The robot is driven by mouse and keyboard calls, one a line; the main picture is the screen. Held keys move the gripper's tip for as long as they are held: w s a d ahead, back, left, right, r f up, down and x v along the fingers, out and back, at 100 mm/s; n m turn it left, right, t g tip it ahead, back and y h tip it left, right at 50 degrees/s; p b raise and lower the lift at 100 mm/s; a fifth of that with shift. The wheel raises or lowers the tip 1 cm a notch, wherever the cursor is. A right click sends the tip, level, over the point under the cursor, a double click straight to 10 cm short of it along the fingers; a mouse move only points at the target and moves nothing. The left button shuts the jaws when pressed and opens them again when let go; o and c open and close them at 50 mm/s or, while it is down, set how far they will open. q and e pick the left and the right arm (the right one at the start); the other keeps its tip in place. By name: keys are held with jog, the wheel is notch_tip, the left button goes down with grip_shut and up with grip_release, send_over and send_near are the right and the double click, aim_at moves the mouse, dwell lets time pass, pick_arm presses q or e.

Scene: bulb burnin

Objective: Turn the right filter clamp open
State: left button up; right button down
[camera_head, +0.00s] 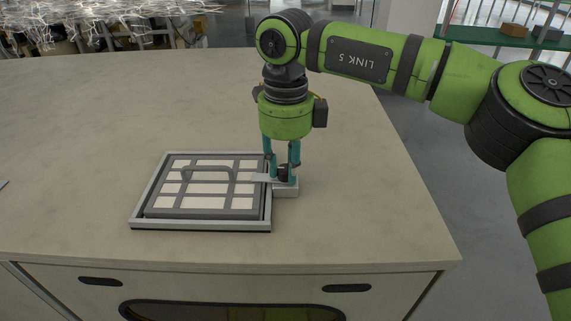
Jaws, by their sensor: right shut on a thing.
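The filter (205,199) is a pale panel with a dark grey grid and an arched grey handle (207,170). It lies flat in a light grey frame (137,216) on the table. The right filter clamp (263,178) sits at the frame's right side, on a small light block (287,190). Its light bar points left and reaches over the filter's right edge. My right gripper (283,174) points straight down and is shut on the clamp's dark knob, which the fingers partly hide. My left gripper is not in view.
The beige table (350,200) is clear around the frame, with its front edge close below it and its right edge beyond my right gripper. A green shelf (500,37) with small boxes stands at the back right.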

jog(key=m+b, duration=0.3)
jog(key=shift+f+m, duration=0.25)
jog(key=shift+m, duration=0.05)
jog(key=m+b, duration=0.2)
jog(key=m, duration=0.2)
jog(key=shift+m, duration=0.3)
jog(key=m+b, duration=0.2)
jog(key=m, duration=0.2)
jog(key=shift+m, duration=0.3)
jog(key=shift+r+m+b, duration=0.1)
jog(key=shift+m+b, duration=0.75)
jog(key=shift+m, duration=1.35)
jog(key=c, duration=1)
grip_release()
jog(key=shift+r, duration=0.1)
jog(key=shift+r, duration=0.15)
